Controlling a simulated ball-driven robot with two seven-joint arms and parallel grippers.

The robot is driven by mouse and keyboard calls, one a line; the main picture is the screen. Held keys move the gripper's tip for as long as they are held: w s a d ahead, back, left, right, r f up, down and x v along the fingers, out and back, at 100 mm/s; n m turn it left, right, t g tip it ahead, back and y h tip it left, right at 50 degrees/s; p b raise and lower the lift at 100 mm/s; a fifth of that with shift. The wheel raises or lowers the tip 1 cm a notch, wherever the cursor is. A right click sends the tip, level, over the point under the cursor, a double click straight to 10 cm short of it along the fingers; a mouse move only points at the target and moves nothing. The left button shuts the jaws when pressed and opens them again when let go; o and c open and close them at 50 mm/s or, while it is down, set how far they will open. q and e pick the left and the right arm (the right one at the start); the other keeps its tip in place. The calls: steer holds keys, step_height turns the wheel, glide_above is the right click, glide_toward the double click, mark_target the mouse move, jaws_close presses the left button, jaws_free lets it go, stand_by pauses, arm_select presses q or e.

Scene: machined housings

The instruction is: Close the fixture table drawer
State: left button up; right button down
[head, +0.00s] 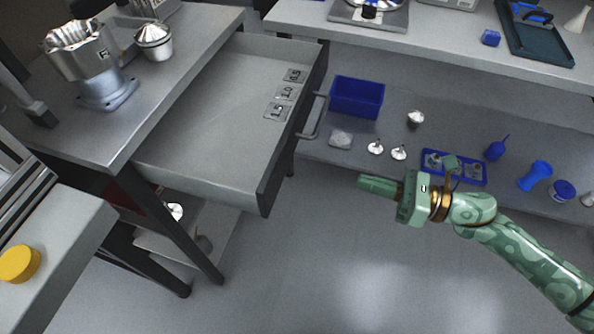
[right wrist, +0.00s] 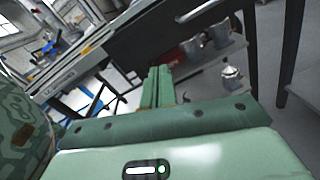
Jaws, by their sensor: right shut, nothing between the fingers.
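The fixture table drawer (head: 212,150) stands pulled far out of the table (head: 190,45) in the head view. Three small marked plates (head: 285,92) lie in it. Its dark front carries a bar handle (head: 316,117), which also shows at the top of the right wrist view (right wrist: 200,10). My right gripper (head: 362,183) is shut and empty. It is to the right of the drawer front, apart from the handle, with its fingers pointing left. In the right wrist view its closed fingers (right wrist: 157,86) show in the middle. My left gripper is not in view.
A bench (head: 450,40) with a lower shelf stands at the right. The shelf holds a blue bin (head: 357,97), a blue tray (head: 453,168) and several small parts. A yellow round object (head: 19,264) sits at the lower left. The floor (head: 330,260) in front is clear.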

steer(key=s+r+n, duration=0.1)
steer(key=s+n, duration=0.1)
steer(key=n, duration=0.1)
steer(key=n+g, duration=0.1)
glide_toward(283, 167)
steer(key=shift+y, duration=0.3)
steer(key=x, duration=0.6)
steer(key=shift+w+a+f, duration=0.1)
steer(key=shift+a, duration=0.3)
steer(key=shift+b, duration=0.3)
